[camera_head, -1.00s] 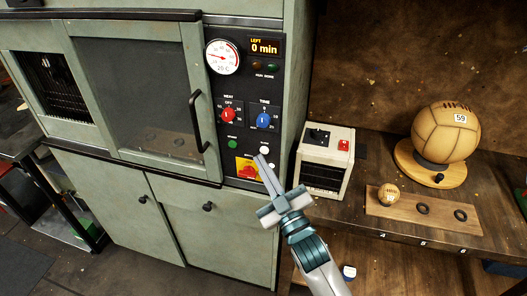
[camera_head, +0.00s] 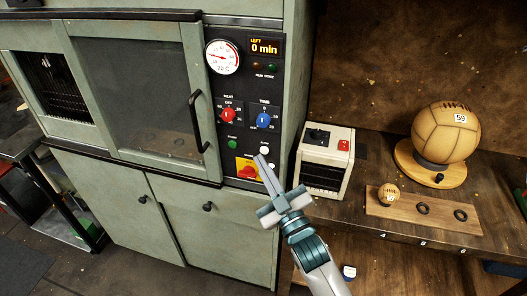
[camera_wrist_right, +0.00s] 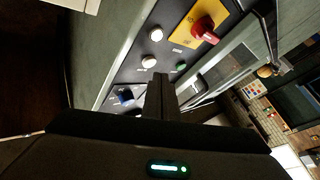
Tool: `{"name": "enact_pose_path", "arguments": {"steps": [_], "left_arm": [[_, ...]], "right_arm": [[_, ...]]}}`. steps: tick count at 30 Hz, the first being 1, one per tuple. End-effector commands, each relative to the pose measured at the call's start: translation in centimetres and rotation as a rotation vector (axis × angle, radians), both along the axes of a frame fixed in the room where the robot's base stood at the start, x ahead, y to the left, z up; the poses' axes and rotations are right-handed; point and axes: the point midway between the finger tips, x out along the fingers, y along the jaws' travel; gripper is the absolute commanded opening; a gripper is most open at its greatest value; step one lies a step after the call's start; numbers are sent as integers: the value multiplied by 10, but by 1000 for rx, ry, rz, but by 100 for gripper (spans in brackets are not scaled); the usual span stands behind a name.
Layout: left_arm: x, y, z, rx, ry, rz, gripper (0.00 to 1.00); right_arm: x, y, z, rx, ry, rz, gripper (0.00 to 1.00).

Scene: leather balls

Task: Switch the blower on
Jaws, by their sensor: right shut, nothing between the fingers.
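The green-grey cabinet's control panel (camera_head: 241,120) carries a red HEAT knob (camera_head: 228,115), a blue TIME knob (camera_head: 264,120), a green button (camera_head: 233,144), an upper white button (camera_head: 264,151), a lower white button (camera_head: 271,166) and a red switch on a yellow plate (camera_head: 247,172). I cannot read which control is the blower's. My right gripper (camera_head: 258,157) is shut and empty, its tips close to the upper white button; contact cannot be told. In the right wrist view the tips (camera_wrist_right: 159,78) lie near a white button (camera_wrist_right: 148,61). My left gripper is not in view.
A cream box (camera_head: 325,160) with a red switch stands right of the cabinet on the bench. A numbered ball (camera_head: 446,131) on a wooden stand and a small ball (camera_head: 388,194) on a board are further right. The cabinet door handle (camera_head: 196,121) sticks out left of the panel.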

Motion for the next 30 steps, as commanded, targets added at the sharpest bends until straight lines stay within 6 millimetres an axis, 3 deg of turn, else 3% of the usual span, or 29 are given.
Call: {"name": "enact_pose_path", "arguments": {"steps": [30], "left_arm": [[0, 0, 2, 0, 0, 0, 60]], "right_arm": [[9, -3, 0, 0, 0, 0, 0]]}}
